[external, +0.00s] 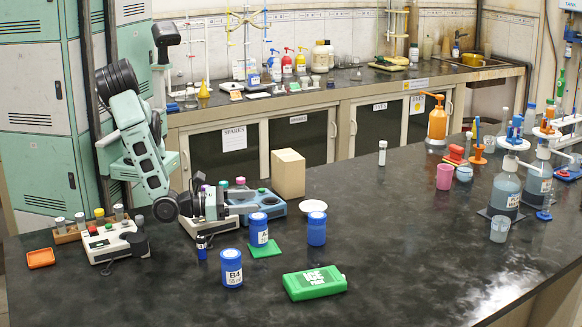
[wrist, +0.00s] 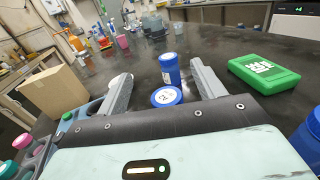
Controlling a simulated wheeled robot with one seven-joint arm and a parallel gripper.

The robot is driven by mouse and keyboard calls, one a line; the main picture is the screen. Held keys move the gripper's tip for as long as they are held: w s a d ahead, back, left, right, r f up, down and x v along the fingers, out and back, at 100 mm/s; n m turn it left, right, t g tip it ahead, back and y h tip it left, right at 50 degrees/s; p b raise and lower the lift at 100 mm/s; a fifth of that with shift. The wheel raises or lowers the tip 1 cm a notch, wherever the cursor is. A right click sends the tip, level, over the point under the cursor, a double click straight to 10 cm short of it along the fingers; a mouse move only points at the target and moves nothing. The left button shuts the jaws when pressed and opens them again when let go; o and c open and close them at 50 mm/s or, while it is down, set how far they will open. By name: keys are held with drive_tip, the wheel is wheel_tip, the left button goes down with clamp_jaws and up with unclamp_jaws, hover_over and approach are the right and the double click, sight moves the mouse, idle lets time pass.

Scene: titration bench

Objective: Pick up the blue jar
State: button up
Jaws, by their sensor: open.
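Three blue jars stand on the dark bench. One labelled jar (external: 258,232) is on a green mat (external: 265,250), a jar marked B4 (external: 231,270) stands nearer the camera, and another (external: 316,229) stands to the right. My gripper (external: 240,207) is open and empty, low over the bench, just left of the jar on the mat. In the wrist view its fingers (wrist: 160,74) are spread; a near blue lid (wrist: 166,97) and a farther blue jar (wrist: 170,68) show between them. A third blue jar (wrist: 309,138) is cut by the right edge.
A green ice pack (external: 314,283) lies right of the B4 jar. A small dark vial (external: 201,247) stands close below my gripper.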

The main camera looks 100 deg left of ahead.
sight(258, 216)
wheel_tip(258, 216, down, 4)
drive_tip(key=shift+f+p+x, duration=0.15)
drive_tip(key=shift+p+x, duration=0.15)
drive_tip(key=shift+x, duration=0.5)
drive_tip(key=shift+f+p+x, duration=0.15)
drive_tip(key=shift+p+x, duration=0.15)
drive_tip(key=shift+x, duration=0.5)
drive_tip(key=shift+s, duration=0.1)
drive_tip(key=c, duration=1.4)
drive_tip(key=shift+r, duration=0.1)
